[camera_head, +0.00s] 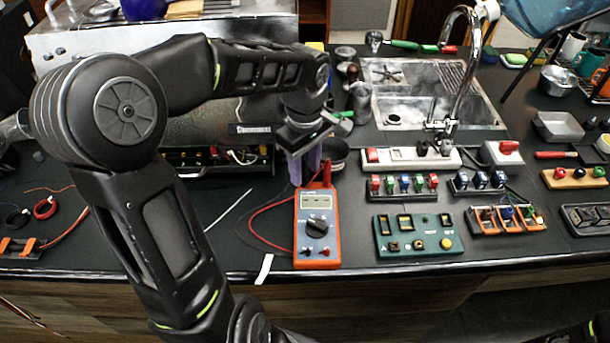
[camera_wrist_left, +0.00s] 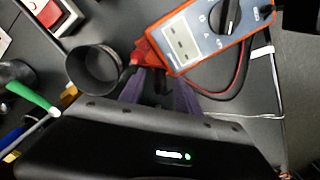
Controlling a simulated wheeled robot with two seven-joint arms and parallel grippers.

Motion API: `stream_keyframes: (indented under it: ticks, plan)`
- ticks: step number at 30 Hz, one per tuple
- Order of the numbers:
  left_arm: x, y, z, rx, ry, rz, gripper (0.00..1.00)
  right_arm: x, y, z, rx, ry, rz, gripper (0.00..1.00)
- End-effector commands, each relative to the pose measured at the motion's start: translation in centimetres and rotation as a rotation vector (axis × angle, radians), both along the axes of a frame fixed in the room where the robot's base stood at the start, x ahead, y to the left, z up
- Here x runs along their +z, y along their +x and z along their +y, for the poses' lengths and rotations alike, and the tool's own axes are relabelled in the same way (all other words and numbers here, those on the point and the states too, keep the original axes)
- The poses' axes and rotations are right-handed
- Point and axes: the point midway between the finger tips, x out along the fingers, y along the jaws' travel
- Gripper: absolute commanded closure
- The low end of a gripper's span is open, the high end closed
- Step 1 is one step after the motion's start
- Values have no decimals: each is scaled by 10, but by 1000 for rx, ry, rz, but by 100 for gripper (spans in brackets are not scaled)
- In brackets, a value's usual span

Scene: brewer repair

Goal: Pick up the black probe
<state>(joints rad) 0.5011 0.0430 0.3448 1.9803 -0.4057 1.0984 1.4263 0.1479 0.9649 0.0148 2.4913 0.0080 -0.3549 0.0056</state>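The orange multimeter (camera_head: 317,222) lies on the black bench, with a red lead and a dark lead looping at its left. It also shows in the left wrist view (camera_wrist_left: 207,38). My left gripper (camera_head: 306,167) points down just behind the meter's top end. Its purple fingers stand apart in the left wrist view (camera_wrist_left: 160,92). A red probe (camera_wrist_left: 146,53) shows just beyond the fingertips. A dark piece (camera_wrist_left: 161,82) shows between the fingers; it may be the black probe, but I cannot tell whether they touch it.
A round black cup (camera_wrist_left: 95,69) stands close beside the left fingers. The brewer (camera_head: 220,120) is behind my left arm. A green panel (camera_head: 418,236) and switch blocks stand right of the meter. A sink (camera_head: 425,90) is at the back.

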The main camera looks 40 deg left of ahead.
Motion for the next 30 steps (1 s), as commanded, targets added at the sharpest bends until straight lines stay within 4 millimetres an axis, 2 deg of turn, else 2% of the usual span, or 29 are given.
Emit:
stream_keyframes:
  ticks: [4,18,30]
  plan:
    - [0,0,0,0,0,0,61,0,0,0,0,0,0,64]
    - [0,0,0,0,0,0,100,0,0,0,0,0,0,64]
    - [0,0,0,0,0,0,100,0,0,0,0,0,0,64]
